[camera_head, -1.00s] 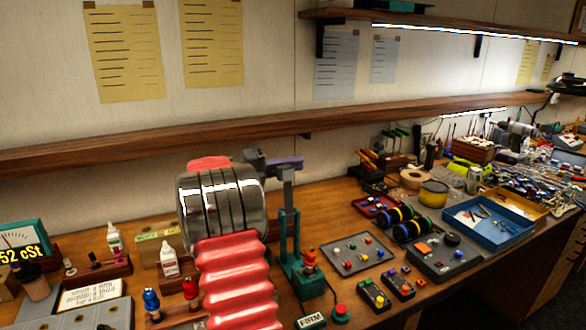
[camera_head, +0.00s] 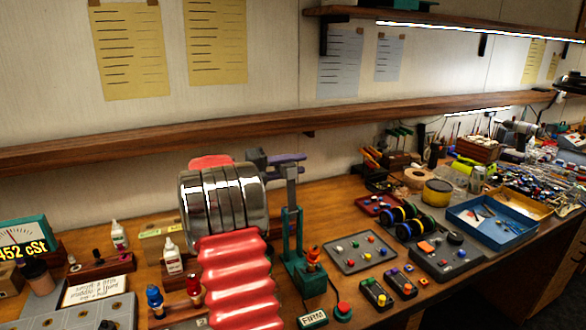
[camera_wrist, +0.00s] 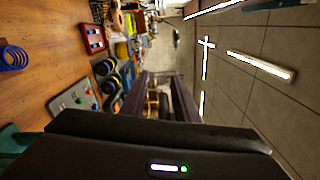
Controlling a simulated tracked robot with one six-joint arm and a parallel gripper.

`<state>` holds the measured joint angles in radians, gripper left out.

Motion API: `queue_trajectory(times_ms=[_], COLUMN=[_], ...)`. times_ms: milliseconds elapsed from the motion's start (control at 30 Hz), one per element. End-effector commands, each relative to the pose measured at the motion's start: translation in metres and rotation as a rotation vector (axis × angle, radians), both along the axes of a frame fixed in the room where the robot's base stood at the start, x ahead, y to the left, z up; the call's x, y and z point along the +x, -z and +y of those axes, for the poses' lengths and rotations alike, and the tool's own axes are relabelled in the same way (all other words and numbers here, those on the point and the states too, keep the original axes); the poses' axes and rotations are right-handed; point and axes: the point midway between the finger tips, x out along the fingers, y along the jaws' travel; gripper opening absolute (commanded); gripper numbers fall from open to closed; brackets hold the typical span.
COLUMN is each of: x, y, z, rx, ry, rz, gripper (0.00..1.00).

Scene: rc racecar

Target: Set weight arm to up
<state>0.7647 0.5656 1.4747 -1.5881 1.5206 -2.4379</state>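A teal upright stand (camera_head: 293,232) stands on the bench just right of my red and chrome arm. A grey upright bar (camera_head: 292,186) shows at its top; I cannot tell for sure whether it is the weight arm. My gripper (camera_head: 285,159) is at the top of this bar, level with the chrome rings, pointing right. In the head view it overlaps the bar, and contact is unclear. In the wrist view my gripper (camera_wrist: 165,98) has its two fingers apart, with small brass-coloured shapes visible between them. I cannot tell whether those are near or far. My arm hides the bench behind it.
A dark button panel (camera_head: 358,251), a blue tray (camera_head: 492,238) and small pedals or boxes lie to the right. A FIRM sign (camera_head: 312,319) is at the front. A gauge (camera_head: 23,243) and white bottles (camera_head: 172,261) stand left. A wooden shelf (camera_head: 240,134) runs along the wall.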

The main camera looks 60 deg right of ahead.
Motion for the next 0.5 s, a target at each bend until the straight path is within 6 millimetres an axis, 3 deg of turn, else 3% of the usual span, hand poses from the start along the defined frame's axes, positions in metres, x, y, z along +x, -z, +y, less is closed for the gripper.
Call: queue_trajectory(times_ms=[167, 500], x=[0.012, 0.049], y=[-0.001, 0.0], z=[0.012, 0.055], rx=[-0.001, -0.001], ry=[-0.003, -0.003], rz=[0.0, 0.0], gripper=[0.28, 0.28])
